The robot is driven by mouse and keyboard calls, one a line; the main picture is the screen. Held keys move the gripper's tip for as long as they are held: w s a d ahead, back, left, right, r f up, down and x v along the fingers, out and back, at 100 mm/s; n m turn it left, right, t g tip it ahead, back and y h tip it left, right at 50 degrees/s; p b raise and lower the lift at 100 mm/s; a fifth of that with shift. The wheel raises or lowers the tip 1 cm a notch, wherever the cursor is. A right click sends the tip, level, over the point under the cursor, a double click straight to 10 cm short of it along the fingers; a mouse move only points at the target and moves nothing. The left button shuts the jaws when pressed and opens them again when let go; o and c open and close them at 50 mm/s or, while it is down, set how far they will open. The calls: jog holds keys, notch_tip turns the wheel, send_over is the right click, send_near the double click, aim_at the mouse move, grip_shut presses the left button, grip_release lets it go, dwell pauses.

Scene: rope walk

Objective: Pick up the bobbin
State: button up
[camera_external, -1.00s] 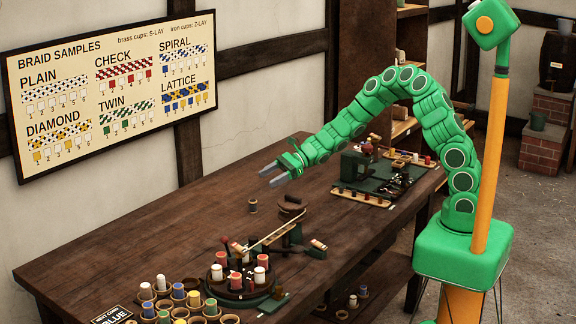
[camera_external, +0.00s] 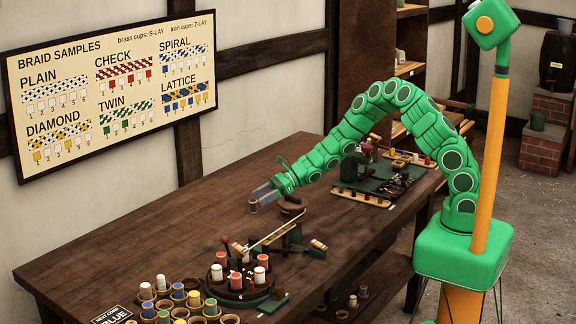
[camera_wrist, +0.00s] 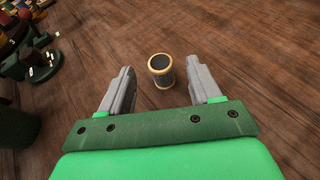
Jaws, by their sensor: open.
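A small dark bobbin (camera_external: 253,205) with pale wooden rims stands upright on the table. In the wrist view the bobbin (camera_wrist: 161,70) stands between the lines of my two fingers, near their tips, with clear space on both sides. My gripper (camera_external: 265,194) is low over the table just above and beside the bobbin. My grey fingers (camera_wrist: 166,80) are spread open and hold nothing. I cannot tell the exact height of the fingertips above the table.
A round carousel with coloured bobbins (camera_external: 240,284) and a wooden arm stands nearer the camera. Several cups (camera_external: 194,299) with bobbins stand at front left. A green board with a device (camera_external: 375,178) lies at the back right. The table (camera_external: 150,240) is bare left of the bobbin.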

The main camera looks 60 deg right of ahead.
aim_at(253, 201)
jog(key=shift+x, duration=2.25)
jog(key=shift+d+f, duration=0.1)
jog(key=shift+f, duration=0.05)
jog(key=c, duration=1)
